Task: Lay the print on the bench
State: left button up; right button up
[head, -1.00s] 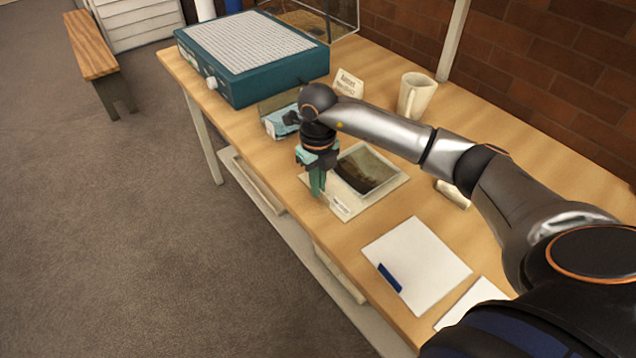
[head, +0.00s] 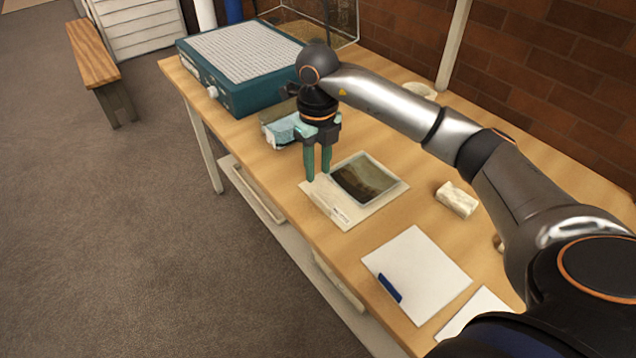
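The print (head: 365,181), a dark picture on a pale mount (head: 346,213) with a small label, lies flat on the wooden bench (head: 290,200). My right gripper (head: 318,176) points down over the mount's upper left corner, left of the dark picture. Its two teal fingers stand apart with a gap between them and nothing visible in it. I cannot tell whether the fingertips touch the mount or hover just above it. My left gripper is not in view.
A teal box device (head: 250,75) with a white grid top stands at the bench's far end. A light blue packet (head: 284,130) lies behind my gripper.

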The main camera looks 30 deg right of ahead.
jog(key=shift+r, duration=1.9)
